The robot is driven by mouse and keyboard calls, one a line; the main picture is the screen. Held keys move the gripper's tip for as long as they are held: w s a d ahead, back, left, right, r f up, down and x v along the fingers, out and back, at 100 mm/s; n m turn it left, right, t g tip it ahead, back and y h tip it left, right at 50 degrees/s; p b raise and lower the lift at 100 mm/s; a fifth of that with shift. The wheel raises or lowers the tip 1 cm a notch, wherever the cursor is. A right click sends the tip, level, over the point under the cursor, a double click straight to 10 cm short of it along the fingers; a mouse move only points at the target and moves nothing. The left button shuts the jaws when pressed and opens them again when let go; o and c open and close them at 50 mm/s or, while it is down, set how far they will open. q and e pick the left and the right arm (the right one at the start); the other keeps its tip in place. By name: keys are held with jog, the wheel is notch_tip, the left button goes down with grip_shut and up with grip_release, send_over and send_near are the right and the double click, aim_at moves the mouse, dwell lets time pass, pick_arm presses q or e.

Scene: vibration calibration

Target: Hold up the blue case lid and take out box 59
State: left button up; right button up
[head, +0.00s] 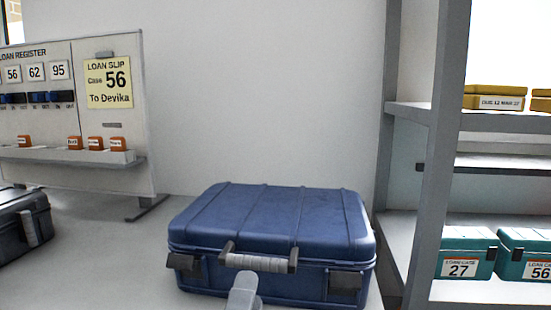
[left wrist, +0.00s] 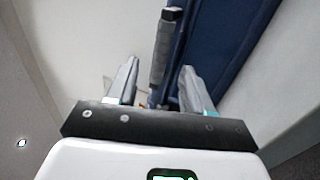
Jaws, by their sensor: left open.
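The blue case (head: 270,225) lies flat on the table with its lid (head: 275,205) down. A grey handle (head: 258,263) is on its front, between two dark latches. My left gripper (head: 243,288) is in front of the handle, partly cut off by the lower edge. In the left wrist view, my left gripper (left wrist: 157,88) is open, and the handle (left wrist: 160,55) shows ahead, between the two fingers. The blue case (left wrist: 215,50) is behind the handle there. No box 59 shows; the case's inside is hidden. My right gripper is out of view.
A loan board (head: 75,120) stands at the back left, with a yellow slip (head: 108,86) on it. A dark case (head: 22,225) is at the left edge. A grey shelf (head: 425,150) on the right holds teal cases (head: 468,252).

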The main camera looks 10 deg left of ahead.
aim_at(255, 268)
pick_arm(q)
jog(key=shift+p+x, duration=1.4)
jog(key=shift+x, duration=1.1)
jog(key=shift+w+b, duration=0.25)
jog(key=shift+b, duration=0.3)
grip_shut()
jog(key=shift+r, duration=0.1)
